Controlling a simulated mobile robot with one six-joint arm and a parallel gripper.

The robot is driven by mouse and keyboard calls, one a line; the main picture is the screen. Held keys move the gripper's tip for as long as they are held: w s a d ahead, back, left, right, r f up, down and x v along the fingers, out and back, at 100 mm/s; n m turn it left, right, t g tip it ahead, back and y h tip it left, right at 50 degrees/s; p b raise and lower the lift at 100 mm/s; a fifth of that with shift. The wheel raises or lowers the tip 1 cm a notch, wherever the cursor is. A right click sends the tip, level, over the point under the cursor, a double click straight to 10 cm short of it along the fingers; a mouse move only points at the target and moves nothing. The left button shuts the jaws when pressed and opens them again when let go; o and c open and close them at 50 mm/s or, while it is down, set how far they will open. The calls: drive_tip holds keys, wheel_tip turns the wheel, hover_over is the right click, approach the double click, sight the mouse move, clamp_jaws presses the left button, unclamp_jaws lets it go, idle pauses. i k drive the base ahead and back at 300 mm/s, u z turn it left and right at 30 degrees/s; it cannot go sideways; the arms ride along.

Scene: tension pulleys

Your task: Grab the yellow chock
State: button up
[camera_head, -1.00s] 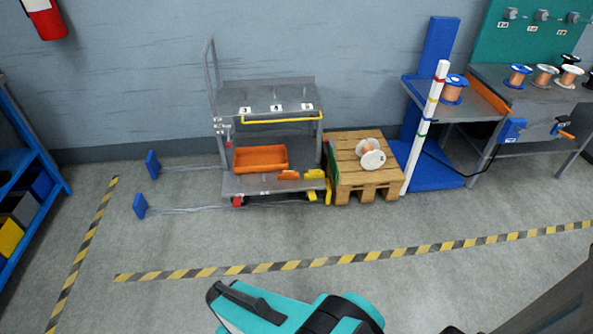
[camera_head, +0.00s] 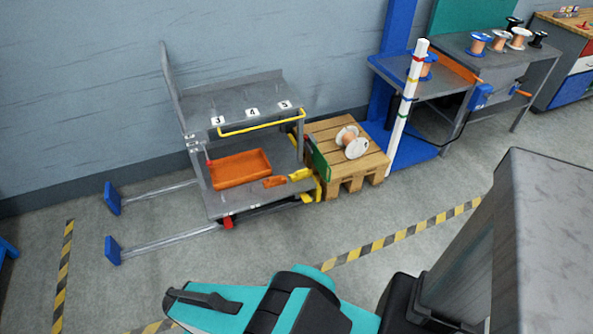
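The yellow chock (camera_head: 300,174) lies on the lower shelf of the grey cart (camera_head: 225,204), near its right front corner. A similar orange chock (camera_head: 274,182) lies just left of it. Nothing covers the yellow chock. Teal and black parts of my own arm show at the bottom of the view, well apart from the cart. I make out no gripper fingers there.
An orange tray (camera_head: 240,168) sits on the cart's lower shelf. Two rails with blue end plates (camera_head: 112,250) extend left. Floor in front is clear.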

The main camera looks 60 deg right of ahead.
sight(305, 173)
drive_tip(key=z, duration=0.65)
drive_tip(key=i, duration=0.95)
drive_tip(key=z, duration=0.6)
